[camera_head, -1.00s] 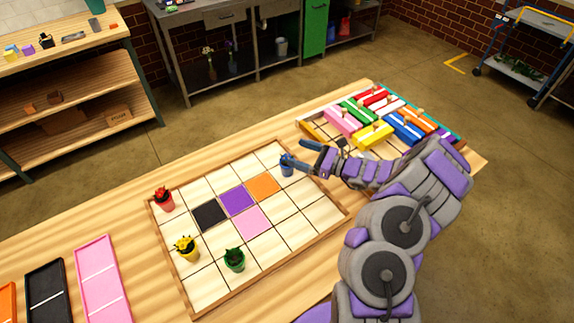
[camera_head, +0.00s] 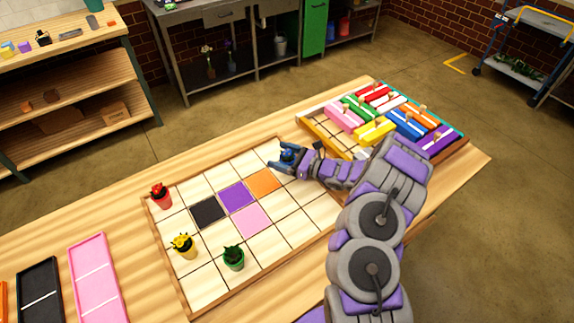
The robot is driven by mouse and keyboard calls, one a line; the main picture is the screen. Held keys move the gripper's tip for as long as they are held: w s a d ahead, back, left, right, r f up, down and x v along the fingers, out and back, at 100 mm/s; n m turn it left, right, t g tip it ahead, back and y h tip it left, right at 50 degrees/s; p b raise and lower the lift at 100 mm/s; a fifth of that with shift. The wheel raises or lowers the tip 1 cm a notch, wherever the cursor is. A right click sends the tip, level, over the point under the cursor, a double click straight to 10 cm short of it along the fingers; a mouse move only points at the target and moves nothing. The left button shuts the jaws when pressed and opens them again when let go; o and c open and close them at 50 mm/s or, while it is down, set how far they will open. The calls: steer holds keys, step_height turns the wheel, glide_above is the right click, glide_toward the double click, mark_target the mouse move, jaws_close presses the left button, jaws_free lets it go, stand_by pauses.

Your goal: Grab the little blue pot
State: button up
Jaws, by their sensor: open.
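The little blue pot (camera_head: 287,155) with a blue plant stands on the tiled wooden board (camera_head: 168,257), near its far right corner. My gripper (camera_head: 280,155) is open, with its fingers around or right beside the pot. The fingers and the dark blue pot overlap, so I cannot tell whether they touch. The lower part of the pot is hidden behind the gripper.
A red pot (camera_head: 161,195), a yellow pot (camera_head: 184,245) and a green pot (camera_head: 233,257) stand on the board. A tray of coloured blocks (camera_head: 455,147) lies to the right. Pink (camera_head: 92,280) and black (camera_head: 40,292) trays lie at the left.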

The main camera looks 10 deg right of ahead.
steer(key=shift+w+a, duration=0.15)
steer(key=shift+c, duration=1.3)
steer(key=c, duration=1.1)
